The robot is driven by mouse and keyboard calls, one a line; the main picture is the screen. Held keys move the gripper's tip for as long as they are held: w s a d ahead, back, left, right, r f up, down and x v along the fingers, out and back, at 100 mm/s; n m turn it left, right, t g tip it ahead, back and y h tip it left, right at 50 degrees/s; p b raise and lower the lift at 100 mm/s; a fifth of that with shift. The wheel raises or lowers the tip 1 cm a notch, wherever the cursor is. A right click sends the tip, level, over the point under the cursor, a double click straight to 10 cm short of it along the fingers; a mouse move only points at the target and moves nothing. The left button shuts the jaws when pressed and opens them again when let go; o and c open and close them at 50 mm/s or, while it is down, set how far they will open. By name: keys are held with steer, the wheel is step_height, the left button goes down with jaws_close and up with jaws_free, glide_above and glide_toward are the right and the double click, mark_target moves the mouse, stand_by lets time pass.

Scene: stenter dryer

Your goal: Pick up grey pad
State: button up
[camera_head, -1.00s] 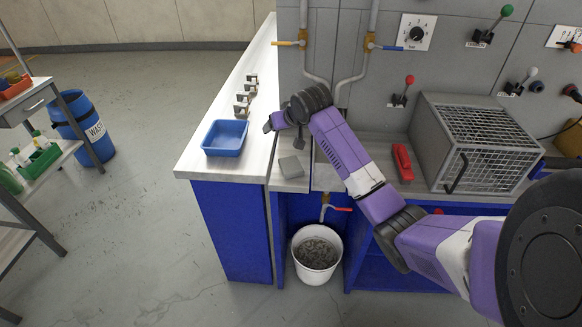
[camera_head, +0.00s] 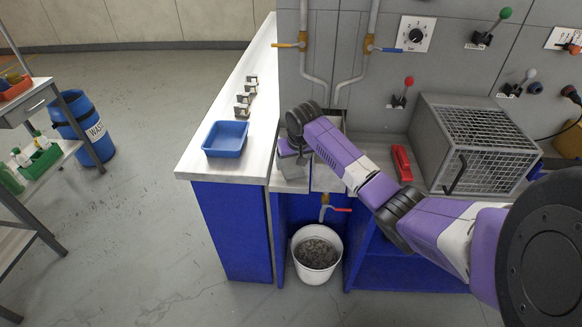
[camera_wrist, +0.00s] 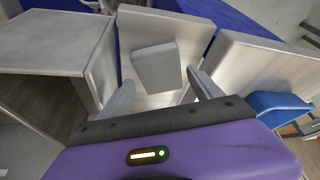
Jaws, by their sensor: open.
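The grey pad (camera_wrist: 157,66) is a small light-grey block lying on a recessed metal surface, seen in the wrist view. My gripper (camera_wrist: 161,82) is open and empty, with one finger to the left and one to the right of the pad's near edge in the picture. The gap between pad and fingertips is hard to judge. In the head view my gripper (camera_head: 291,157) is over the pad's spot at the counter's inner edge and hides most or all of the pad.
A blue tray (camera_head: 226,139) and several small metal brackets (camera_head: 245,98) stand on the counter to the left. A red object (camera_head: 402,163) and a wire-mesh box (camera_head: 478,143) are to the right. A white bucket (camera_head: 314,274) stands below, under a red-handled tap (camera_head: 338,209).

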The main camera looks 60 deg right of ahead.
mark_target(291, 167)
steer(key=shift+x, duration=1.15)
steer(key=shift+f, duration=0.2)
steer(key=c, duration=1.3)
steer(key=shift+o, duration=0.2)
steer(key=shift+r, duration=0.2)
step_height(291, 167, up, 20)
steer(key=b, duration=0.2)
